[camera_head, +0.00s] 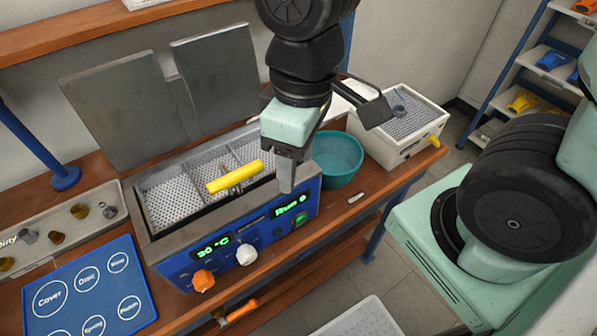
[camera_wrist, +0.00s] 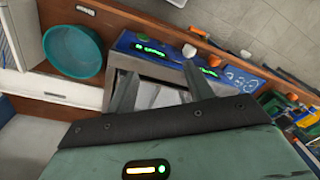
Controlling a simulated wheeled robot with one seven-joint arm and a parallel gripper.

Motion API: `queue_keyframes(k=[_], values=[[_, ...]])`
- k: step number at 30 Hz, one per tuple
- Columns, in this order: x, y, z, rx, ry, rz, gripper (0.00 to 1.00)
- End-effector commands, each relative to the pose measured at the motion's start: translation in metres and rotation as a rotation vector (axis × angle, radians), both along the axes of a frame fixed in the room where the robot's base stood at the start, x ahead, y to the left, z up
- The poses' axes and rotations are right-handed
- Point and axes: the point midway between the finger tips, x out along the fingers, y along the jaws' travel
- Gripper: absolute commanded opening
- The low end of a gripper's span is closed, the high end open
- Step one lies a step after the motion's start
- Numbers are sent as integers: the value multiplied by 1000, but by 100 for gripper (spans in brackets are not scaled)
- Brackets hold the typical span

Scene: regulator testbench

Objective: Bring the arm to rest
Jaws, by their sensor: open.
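My gripper (camera_head: 289,165) hangs from the arm over the right end of the blue testbench bath (camera_head: 250,225), pointing down. In the wrist view my gripper (camera_wrist: 155,92) shows two fingers spread apart with nothing between them. The bath's front panel carries lit green displays, an orange knob (camera_head: 203,280) and a white knob (camera_head: 246,255). A yellow bar (camera_head: 234,177) lies across the bath's perforated baskets, left of my gripper. A teal bowl (camera_head: 338,160) stands just right of my gripper, and also shows in the wrist view (camera_wrist: 73,51).
A white box with a perforated top (camera_head: 402,125) stands at the bench's right end. A blue labelled mat (camera_head: 85,290) and a tray of small metal parts (camera_head: 35,228) are at left. Raised grey lids (camera_head: 130,110) stand behind the bath. Shelves (camera_head: 548,60) stand far right.

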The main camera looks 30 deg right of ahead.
Motion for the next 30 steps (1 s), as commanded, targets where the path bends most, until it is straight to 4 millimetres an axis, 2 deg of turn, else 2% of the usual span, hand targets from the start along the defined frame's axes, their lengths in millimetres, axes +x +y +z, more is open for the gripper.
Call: queue_keyframes(k=[1,3,7,15,21,30], values=[[-11,6,1,-10,-6,12,52],[-21,11,1,-18,-10,7,52],[-30,14,1,-26,-15,2,52],[-31,14,1,-28,-15,-2,52],[-30,14,-18,-27,-14,-3,52],[-30,14,-14,-27,-14,-3,52]])
